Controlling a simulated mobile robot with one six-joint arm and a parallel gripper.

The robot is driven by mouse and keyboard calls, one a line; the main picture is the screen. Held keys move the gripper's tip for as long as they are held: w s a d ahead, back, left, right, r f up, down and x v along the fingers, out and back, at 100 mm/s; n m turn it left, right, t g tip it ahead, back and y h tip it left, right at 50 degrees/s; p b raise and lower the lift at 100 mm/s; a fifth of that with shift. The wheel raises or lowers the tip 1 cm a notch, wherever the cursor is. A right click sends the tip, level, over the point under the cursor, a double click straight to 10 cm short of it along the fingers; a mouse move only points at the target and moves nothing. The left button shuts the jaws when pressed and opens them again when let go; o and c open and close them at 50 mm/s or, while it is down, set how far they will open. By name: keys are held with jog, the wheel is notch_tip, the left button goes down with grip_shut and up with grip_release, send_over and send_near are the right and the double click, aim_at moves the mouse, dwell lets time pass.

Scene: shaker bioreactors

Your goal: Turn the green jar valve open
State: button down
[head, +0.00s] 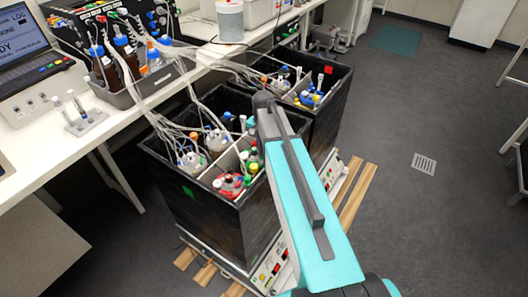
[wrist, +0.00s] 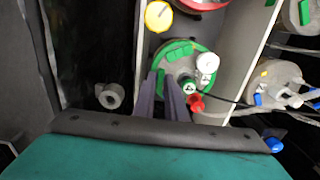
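In the wrist view, a jar with a green rim and grey lid (wrist: 181,49) stands inside a dark box. Its lid carries a round green valve (wrist: 189,86) with a dark and white mark, a white cap (wrist: 207,62) and a red valve (wrist: 196,103). My gripper (wrist: 164,80) reaches over the lid's near left part. Its two grey-purple fingers stand a little apart, with a green piece visible between their tips. The round green valve lies just right of the right finger. I cannot tell whether the fingers touch anything. In the head view, my arm hides the gripper.
A yellow knob (wrist: 158,16) is beyond the jar. A pale divider (wrist: 236,50) separates it from another jar (wrist: 280,82) with tubes at right. In the head view, two black boxes (head: 202,226) hold jars and tubing beside a white bench (head: 50,155). The floor at right is mostly clear.

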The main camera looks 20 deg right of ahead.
jog(key=shift+w+d, duration=0.1)
jog(key=shift+n, duration=0.4)
jog(key=n, duration=0.3)
jog(key=shift+n, duration=0.4)
jog(key=n, duration=0.9)
jog(key=shift+n, duration=2.2)
